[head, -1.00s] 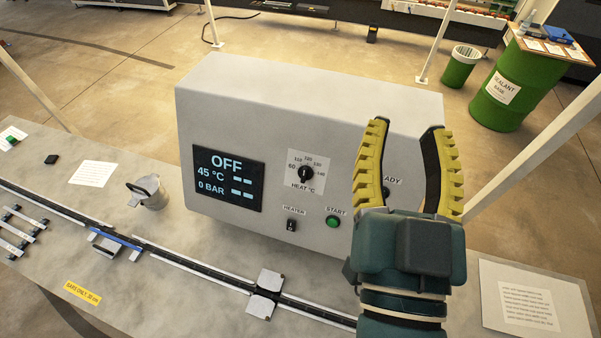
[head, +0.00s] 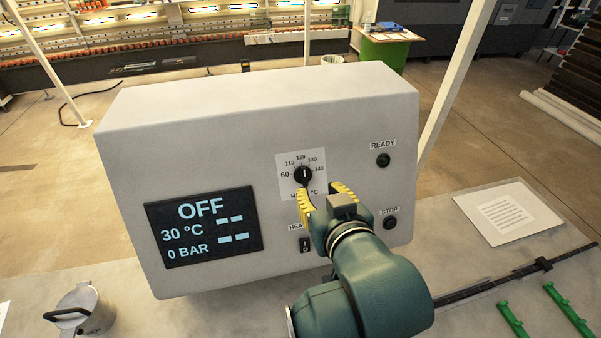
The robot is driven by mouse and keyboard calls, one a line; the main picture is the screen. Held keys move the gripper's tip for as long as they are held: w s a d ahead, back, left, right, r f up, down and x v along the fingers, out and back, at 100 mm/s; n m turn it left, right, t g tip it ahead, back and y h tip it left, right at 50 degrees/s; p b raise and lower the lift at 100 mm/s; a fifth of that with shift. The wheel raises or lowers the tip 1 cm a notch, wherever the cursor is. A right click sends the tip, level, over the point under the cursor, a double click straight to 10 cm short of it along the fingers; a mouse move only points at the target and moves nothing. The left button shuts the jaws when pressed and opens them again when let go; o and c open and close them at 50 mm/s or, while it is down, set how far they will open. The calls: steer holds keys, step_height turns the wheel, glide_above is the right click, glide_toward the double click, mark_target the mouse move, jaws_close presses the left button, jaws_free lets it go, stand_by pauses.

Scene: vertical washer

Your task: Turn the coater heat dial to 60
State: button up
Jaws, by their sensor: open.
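The coater heat dial (head: 303,174) is a round black knob on a white scale plate on the front of a grey box. The scale reads 60 at the left, then 110, 120, 130 and 140 clockwise. The knob's light mark seems to point up, near 120, but it is small. My gripper (head: 318,187) has yellow ribbed fingers, spread apart. Its fingertips are just below and to the right of the knob, and I cannot tell whether they touch the panel. The gripper hides part of the lower panel, including the start button. The display (head: 204,226) reads OFF, 30 °C, 0 BAR.
The heater switch (head: 305,245) is close below the left finger. A ready lamp (head: 383,160) and a stop button (head: 390,222) are to the right. A metal jug (head: 88,311) stands at the lower left. A printed sheet (head: 503,212) lies on the bench at right.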

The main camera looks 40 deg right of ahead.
mark_target(305, 173)
steer(key=p+x, duration=0.1)
steer(key=x, duration=0.9)
steer(key=shift+w+d, duration=0.15)
steer(key=shift+w, duration=0.25)
jaws_close()
